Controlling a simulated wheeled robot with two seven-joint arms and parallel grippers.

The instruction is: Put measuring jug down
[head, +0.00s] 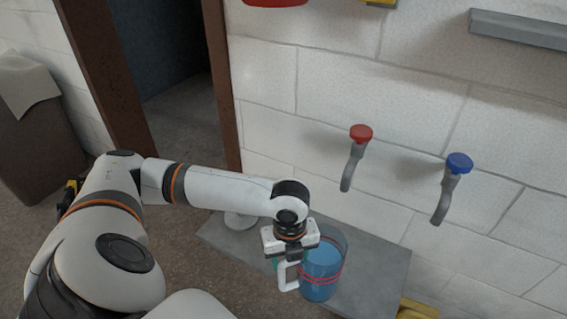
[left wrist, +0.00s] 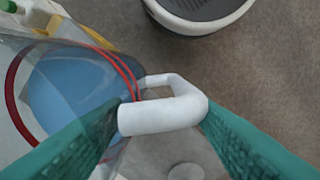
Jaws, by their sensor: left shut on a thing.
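The measuring jug (head: 322,276) is a clear vessel with blue liquid, red rings and a white handle. It stands upright in the head view, over the grey bench; I cannot tell whether its base touches the surface. My left gripper (head: 285,268) is shut on the jug's white handle. In the left wrist view the handle (left wrist: 160,113) lies between the green fingertips (left wrist: 158,122), and the jug's blue liquid (left wrist: 75,88) shows at the left. My right gripper is not in view.
The grey bench (head: 372,262) runs along the white block wall. A red-topped tap (head: 355,155) and a blue-topped tap (head: 452,187) stick out of the wall above it. A pale round object (head: 240,220) is at the bench's left end. Something yellow (head: 417,308) is at the lower right.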

